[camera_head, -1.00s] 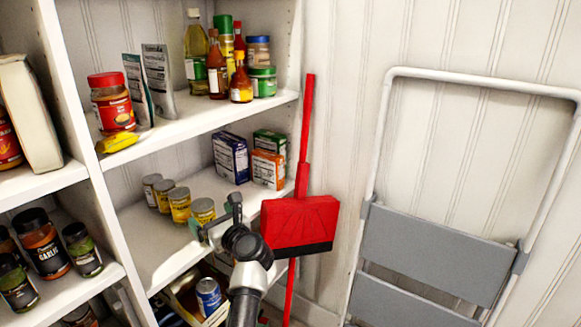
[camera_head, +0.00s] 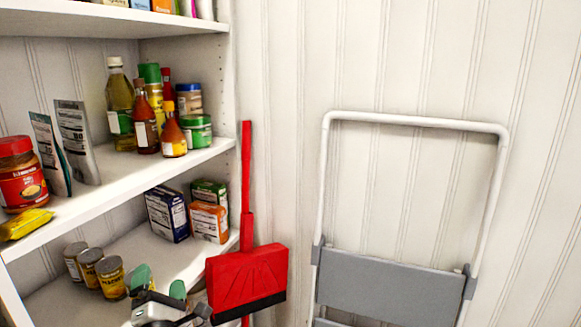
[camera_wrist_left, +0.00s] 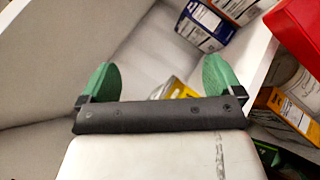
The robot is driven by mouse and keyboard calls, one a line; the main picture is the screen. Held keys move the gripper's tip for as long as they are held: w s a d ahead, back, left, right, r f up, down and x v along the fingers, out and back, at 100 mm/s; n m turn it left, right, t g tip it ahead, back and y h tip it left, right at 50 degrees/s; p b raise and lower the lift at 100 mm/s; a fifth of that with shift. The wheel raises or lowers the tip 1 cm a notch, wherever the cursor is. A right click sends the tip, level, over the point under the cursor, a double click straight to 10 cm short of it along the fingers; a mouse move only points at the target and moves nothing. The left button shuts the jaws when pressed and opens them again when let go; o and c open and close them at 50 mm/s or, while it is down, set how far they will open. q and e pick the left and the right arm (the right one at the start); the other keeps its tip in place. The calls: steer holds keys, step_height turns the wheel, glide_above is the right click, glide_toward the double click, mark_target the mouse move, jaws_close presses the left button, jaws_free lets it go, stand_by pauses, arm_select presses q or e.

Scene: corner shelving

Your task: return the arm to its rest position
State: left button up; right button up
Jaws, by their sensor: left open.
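My left gripper (camera_head: 159,284) is at the bottom edge of the head view, its two green fingertips apart, in front of the lower shelf. In the left wrist view, my left gripper (camera_wrist_left: 159,80) is open with nothing between its fingers. A yellow can (camera_wrist_left: 178,88) shows beyond the gripper, partly hidden by its black bar. Most of my left arm is below the head view. My right gripper is not in view.
Small cans (camera_head: 110,277) stand left of my gripper on the lower shelf, with boxes (camera_head: 167,214) behind. The upper shelf (camera_head: 150,172) holds bottles, pouches and a jar. A folded step stool (camera_head: 385,290) stands farther right.

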arm_select(q)
steer(key=s+d+f+m+g+h, duration=0.4)
steer(key=s+d+f+m+h, duration=0.3)
steer(key=m, duration=0.4)
steer(key=s+d+f+m+g+h, duration=0.5)
steer(key=s+m, duration=0.3)
steer(key=m, duration=0.4)
steer(key=s+a+f+m+g+y, duration=0.3)
steer(key=s+m+g, duration=0.1)
steer(key=s, duration=0.6)
steer(key=s+a+f+m+g+y, duration=0.25)
steer(key=s+f+g, duration=0.2)
steer(key=s, duration=0.45)
step_height(320, 180, down, 21)
steer(key=s+g+p, duration=0.1)
steer(key=g+p, duration=0.1)
steer(key=p, duration=0.2)
steer(key=s+a+f+p, duration=0.2)
steer(key=s+f+p, duration=0.1)
steer(key=s+f, duration=1)
steer(key=s+m, duration=0.1)
steer(key=s, duration=0.2)
steer(key=shift+s+a+g, duration=0.15)
steer(key=shift+a+g, duration=0.15)
steer(key=shift+g, duration=0.05)
